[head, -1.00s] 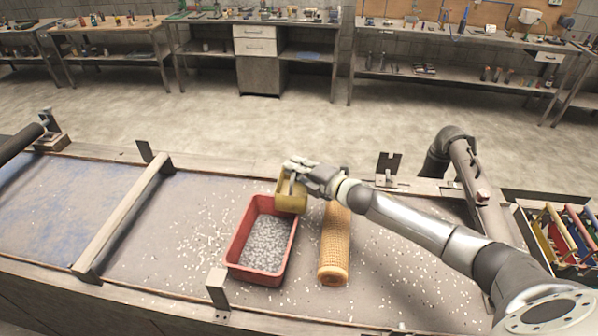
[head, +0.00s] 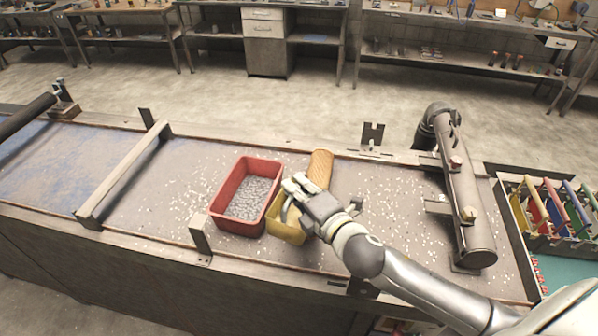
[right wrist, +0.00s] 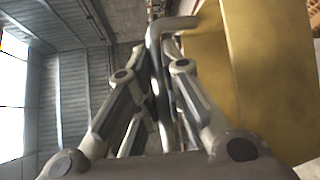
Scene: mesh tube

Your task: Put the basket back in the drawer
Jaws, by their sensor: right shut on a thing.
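A yellow scoop-like container (head: 286,226) with a grey handle is in my right gripper (head: 290,198). In the right wrist view the fingers are shut on the grey bar (right wrist: 158,75), with the yellow wall (right wrist: 268,70) at the right. The scoop is beside the near right part of the red bin (head: 228,220); I cannot tell whether it touches the bin or table. An orange mesh tube (head: 320,168), possibly the basket, lies behind my right gripper, its near part hidden. Two pale drawer fronts (head: 262,28) show on the far cabinet, shut. My left gripper is not in view.
The red bin holds grey pellets, and white bits are scattered over the worktable (head: 170,190). A grey metal pipe assembly (head: 466,215) stands at the right. A rack of coloured-handled tools (head: 555,210) is beyond it. A low rail (head: 125,172) crosses the table at left.

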